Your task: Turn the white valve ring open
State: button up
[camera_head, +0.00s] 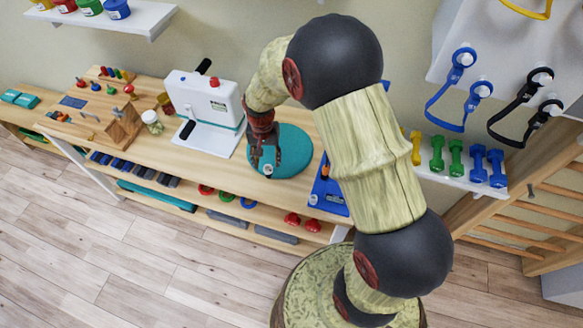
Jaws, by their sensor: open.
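A round teal cushion (296,148) lies on the wooden table. A small white round piece with a dark centre, which looks like the valve ring (268,170), shows at the cushion's front left edge. My gripper (265,163) points down over that edge with its fingers open. The white piece shows close by the fingertips. I cannot tell whether the fingers touch it or how the ring is turned. The gripper and wrist hide part of the cushion's left side.
A white machine (205,108) stands just left of my gripper. A small jar (152,121) and a wooden pegged block (120,125) are farther left. A blue tray (327,193) lies right of the cushion, partly behind my arm. Bare tabletop (225,176) shows in front of the machine.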

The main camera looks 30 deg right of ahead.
notch_tip(320, 180, up, 6)
notch_tip(320, 180, up, 8)
jog(key=n+t+b, duration=0.2)
jog(key=b, duration=0.2)
send_over(268, 170)
jog(key=s, duration=0.4)
jog(key=s+r+n+t+b, duration=0.1)
jog(key=s+r+b, duration=0.2)
jog(key=s, duration=0.4)
jog(key=s+r+n+t+b, duration=0.1)
jog(key=s+r+n+b, duration=0.1)
jog(key=s, duration=0.5)
jog(key=shift+r+t+b, duration=0.4)
jog(key=shift+r, duration=0.1)
